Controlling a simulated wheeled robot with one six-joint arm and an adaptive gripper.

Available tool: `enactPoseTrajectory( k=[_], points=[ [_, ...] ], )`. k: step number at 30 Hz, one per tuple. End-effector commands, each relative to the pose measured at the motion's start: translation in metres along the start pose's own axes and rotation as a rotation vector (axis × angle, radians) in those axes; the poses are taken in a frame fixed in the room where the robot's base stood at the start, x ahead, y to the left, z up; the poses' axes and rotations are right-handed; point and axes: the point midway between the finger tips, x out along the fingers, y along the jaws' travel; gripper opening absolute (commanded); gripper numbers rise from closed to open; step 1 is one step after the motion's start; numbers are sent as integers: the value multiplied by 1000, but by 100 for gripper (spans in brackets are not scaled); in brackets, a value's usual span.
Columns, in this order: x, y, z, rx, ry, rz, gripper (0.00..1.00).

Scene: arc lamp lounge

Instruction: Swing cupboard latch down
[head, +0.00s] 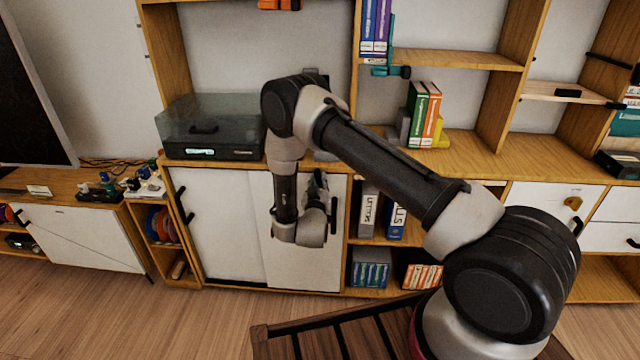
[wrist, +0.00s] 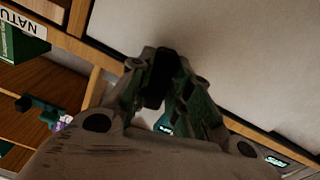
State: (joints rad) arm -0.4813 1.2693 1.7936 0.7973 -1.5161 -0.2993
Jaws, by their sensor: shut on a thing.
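A low cupboard with two white doors stands against the wall; the left door (head: 220,225) and right door (head: 295,265) show in the head view. My gripper (head: 320,185) is at the upper right part of the right door. A black upright handle (head: 333,200) shows there, partly behind my gripper. In the wrist view the fingers (wrist: 160,88) are shut on a dark piece (wrist: 158,72), seemingly this handle, before the pale door panel (wrist: 235,45). A tan fitting (head: 573,203) sits on a white door further right, away from my gripper. I cannot tell which is the latch.
A clear-lidded black box (head: 210,130) stands on the cupboard top. A dark slatted table (head: 340,335) is in front, near my base. Wooden floor (head: 210,320) lies open at the left.

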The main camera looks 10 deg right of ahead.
Motion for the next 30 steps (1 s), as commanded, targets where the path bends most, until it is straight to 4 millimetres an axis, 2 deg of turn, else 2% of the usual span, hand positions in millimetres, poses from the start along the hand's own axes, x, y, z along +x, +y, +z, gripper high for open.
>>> enactPoseTrajectory(
  k=[6,16,17,20,30],
  points=[
    [0,-6,0,220,0,-1,0],
    [0,-8,-1,261,-1,-1,0],
    [0,-8,-1,261,-1,-1,22],
    [0,-8,-1,260,-1,-1,40],
    [-2,-8,-1,258,0,-1,41]
  ],
)
